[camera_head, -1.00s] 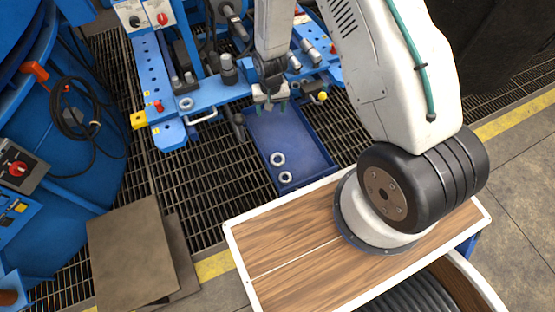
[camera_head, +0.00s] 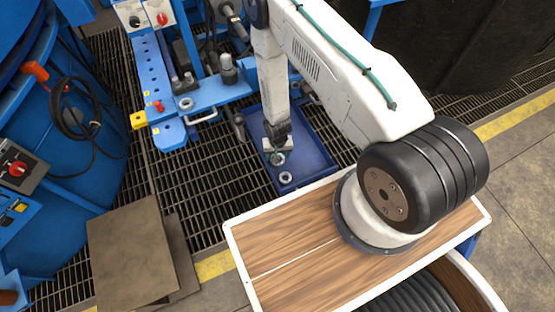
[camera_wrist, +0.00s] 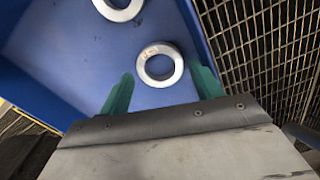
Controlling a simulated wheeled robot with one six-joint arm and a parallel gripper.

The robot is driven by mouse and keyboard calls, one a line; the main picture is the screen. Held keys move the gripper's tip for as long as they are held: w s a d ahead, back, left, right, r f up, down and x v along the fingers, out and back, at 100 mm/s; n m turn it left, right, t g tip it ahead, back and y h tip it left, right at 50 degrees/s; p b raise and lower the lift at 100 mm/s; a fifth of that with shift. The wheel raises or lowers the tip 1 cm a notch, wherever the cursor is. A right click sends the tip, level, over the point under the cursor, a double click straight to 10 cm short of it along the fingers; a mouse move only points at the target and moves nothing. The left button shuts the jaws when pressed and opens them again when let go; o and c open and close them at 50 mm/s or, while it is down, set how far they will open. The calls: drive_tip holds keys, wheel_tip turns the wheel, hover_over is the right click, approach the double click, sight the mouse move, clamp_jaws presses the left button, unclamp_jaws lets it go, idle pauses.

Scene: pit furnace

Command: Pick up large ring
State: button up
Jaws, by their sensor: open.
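Two silvery rings lie flat in a blue tray (camera_head: 313,141). In the head view, one ring (camera_head: 278,159) is right at my gripper (camera_head: 275,150), and the other ring (camera_head: 285,178) lies clear, nearer the tray's front edge. In the wrist view, one whole ring (camera_wrist: 160,64) shows between the green fingertips of my gripper (camera_wrist: 164,76), which is open and empty. A second ring (camera_wrist: 120,8) is cut off by the top edge and looks slightly bigger. I cannot tell for certain which is the large ring.
The tray's blue wall (camera_wrist: 205,40) stands close to the right finger, with metal grating (camera_wrist: 265,50) beyond. A blue frame (camera_head: 210,95) with clamps and another ring (camera_head: 186,103) is at the tray's upper left. A wooden-topped surface (camera_head: 290,270) lies in front.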

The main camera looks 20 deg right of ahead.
drive_tip(key=shift+f, duration=0.85)
drive_tip(key=c, duration=0.9)
drive_tip(key=shift+r, duration=0.1)
wheel_tip(320, 180, up, 10)
drive_tip(key=shift+f, duration=0.1)
